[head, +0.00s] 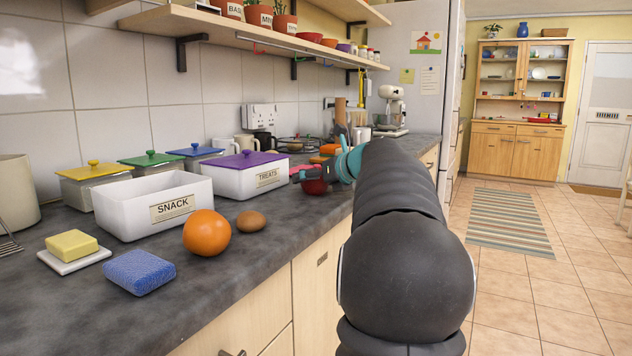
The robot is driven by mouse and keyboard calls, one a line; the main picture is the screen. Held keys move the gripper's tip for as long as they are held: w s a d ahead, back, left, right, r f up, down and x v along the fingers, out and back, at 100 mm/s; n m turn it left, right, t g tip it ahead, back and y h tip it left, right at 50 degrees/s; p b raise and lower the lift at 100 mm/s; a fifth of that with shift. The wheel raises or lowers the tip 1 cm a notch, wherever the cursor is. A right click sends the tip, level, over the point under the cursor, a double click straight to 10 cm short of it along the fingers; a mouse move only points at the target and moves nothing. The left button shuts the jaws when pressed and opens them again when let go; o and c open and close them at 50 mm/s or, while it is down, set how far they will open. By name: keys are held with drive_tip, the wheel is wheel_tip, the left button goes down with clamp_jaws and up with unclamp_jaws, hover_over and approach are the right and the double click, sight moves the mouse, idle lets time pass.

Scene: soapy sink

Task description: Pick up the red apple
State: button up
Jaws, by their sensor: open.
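The red apple (314,187) sits on the dark countertop, to the right of the white box labelled TREATS. Its top is partly hidden by my gripper (318,174), which reaches in from the right at the end of my dark arm. The gripper is open, with its fingers over or beside the apple. I cannot tell whether a finger touches it.
A white SNACK box (152,203), the purple-lidded TREATS box (248,175), an orange (206,232), a brown egg (250,221), a blue sponge (139,272) and yellow soap (72,245) stand on the counter (250,268). A shelf (240,30) hangs above.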

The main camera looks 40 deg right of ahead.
drive_tip(key=shift+c, duration=0.2)
drive_tip(key=c, duration=1.3)
drive_tip(key=shift+r, duration=0.1)
